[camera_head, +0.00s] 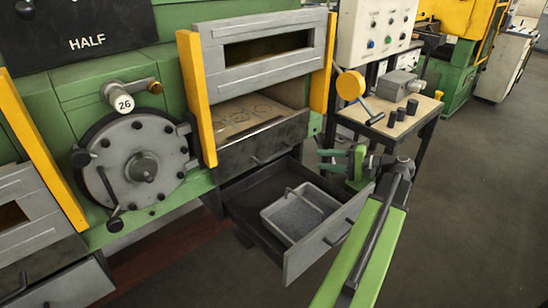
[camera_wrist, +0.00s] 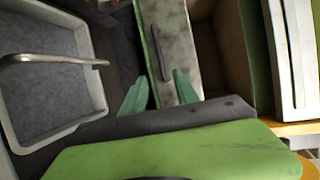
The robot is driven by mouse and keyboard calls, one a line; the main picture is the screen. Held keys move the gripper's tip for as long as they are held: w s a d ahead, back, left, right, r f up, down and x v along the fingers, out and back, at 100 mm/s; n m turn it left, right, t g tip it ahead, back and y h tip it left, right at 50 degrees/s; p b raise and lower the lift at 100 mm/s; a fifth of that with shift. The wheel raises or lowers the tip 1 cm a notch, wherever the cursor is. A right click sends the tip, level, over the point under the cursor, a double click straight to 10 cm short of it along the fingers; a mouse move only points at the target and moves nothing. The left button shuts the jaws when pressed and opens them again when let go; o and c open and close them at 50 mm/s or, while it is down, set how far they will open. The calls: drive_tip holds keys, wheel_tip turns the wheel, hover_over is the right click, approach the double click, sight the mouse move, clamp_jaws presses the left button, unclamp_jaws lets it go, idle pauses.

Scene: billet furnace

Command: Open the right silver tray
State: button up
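The right silver tray is a drawer with a grey front panel (camera_head: 315,247) and a small dark handle (camera_head: 338,240). It stands pulled out below the right furnace opening, its dark inside showing. My gripper (camera_head: 322,161) is above the drawer's right side, clear of its front handle. In the wrist view my gripper's green fingers (camera_wrist: 160,92) are apart with nothing seen held between them. They point towards the worn metal front (camera_wrist: 180,45) of the upper drawer, whose dark handle (camera_wrist: 159,52) is just ahead. I cannot tell whether they touch it.
A grey bin (camera_head: 268,217) with a bar handle sits in the open drawer. A side table (camera_head: 420,117) with tools stands at the right. A round hatch (camera_head: 143,165) and another silver drawer front (camera_head: 70,287) are at the left. The floor at lower right is clear.

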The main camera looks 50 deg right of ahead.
sight(280, 155)
drive_tip(key=b+x, duration=0.3)
drive_tip(key=x, duration=1.4)
drive_tip(key=shift+w+a, duration=0.3)
clamp_jaws()
drive_tip(key=shift+d, duration=0.1)
idle(0.3)
